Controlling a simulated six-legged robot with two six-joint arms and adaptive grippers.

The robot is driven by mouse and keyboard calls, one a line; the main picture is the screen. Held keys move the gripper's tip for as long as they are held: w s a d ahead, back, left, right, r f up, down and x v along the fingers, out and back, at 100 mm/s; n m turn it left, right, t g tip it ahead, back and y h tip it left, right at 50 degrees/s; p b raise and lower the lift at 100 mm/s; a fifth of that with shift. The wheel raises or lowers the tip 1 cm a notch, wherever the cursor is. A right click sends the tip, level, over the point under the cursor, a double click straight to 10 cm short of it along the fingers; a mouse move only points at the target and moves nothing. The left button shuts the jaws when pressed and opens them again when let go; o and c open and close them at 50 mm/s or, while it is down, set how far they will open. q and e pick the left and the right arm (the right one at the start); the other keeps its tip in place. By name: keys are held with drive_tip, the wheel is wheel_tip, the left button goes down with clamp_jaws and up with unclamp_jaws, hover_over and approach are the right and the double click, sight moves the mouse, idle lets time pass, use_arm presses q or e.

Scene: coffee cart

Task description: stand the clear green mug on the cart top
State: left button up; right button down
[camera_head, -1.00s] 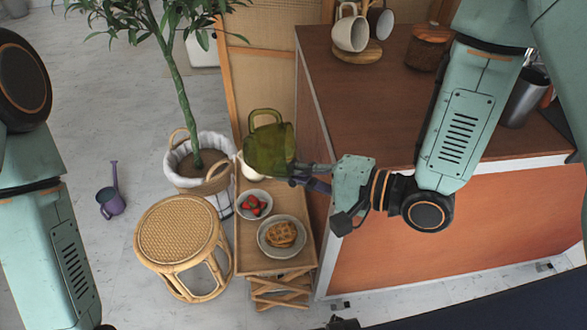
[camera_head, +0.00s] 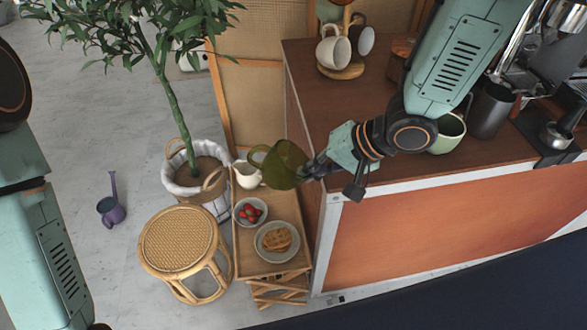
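The clear green mug (camera_head: 280,166) is held in my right gripper (camera_head: 312,170), its handle pointing left. The fingers meet the mug's right side. The mug is in the air at the left edge of the cart top, over the back of the small wooden tray table. The brown cart top (camera_head: 385,140) lies to the right, beneath my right arm. My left arm shows at the left edge, but its gripper is out of view.
The tray table (camera_head: 247,262) holds a cream pitcher (camera_head: 247,175), a strawberry bowl (camera_head: 250,211) and a waffle plate (camera_head: 277,241). On the cart are a mug stand (camera_head: 341,71), a pale green cup (camera_head: 447,133) and a dark metal pitcher (camera_head: 490,110). The cart's front left is clear.

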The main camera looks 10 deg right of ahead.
use_arm(q)
wheel_tip(320, 180, up, 8)
drive_tip(key=p, duration=0.7)
use_arm(e)
drive_tip(key=w+d+r+n+h, duration=0.1)
drive_tip(key=w+d+r+h, duration=0.1)
drive_tip(key=d+r+h, duration=0.4)
drive_tip(key=w+d+r+n+h, duration=0.1)
drive_tip(key=w+d+r, duration=0.1)
drive_tip(key=d+r, duration=0.5)
drive_tip(key=f+b, duration=0.1)
drive_tip(key=f, duration=0.2)
drive_tip(key=d+f+b, duration=0.1)
drive_tip(key=f+b, duration=0.1)
drive_tip(key=d+f+b, duration=0.1)
drive_tip(key=f+b, duration=0.1)
drive_tip(key=f, duration=0.1)
drive_tip(key=shift+f, duration=0.35)
use_arm(q)
wheel_tip(320, 180, down, 5)
drive_tip(key=shift+f, duration=0.1)
use_arm(e)
drive_tip(key=shift+a+f, duration=0.1)
drive_tip(key=shift+f, duration=0.05)
drive_tip(key=shift+w+a, duration=0.1)
use_arm(q)
drive_tip(key=shift+f+b, duration=0.3)
drive_tip(key=shift+b, duration=0.05)
use_arm(e)
drive_tip(key=shift+f, duration=0.25)
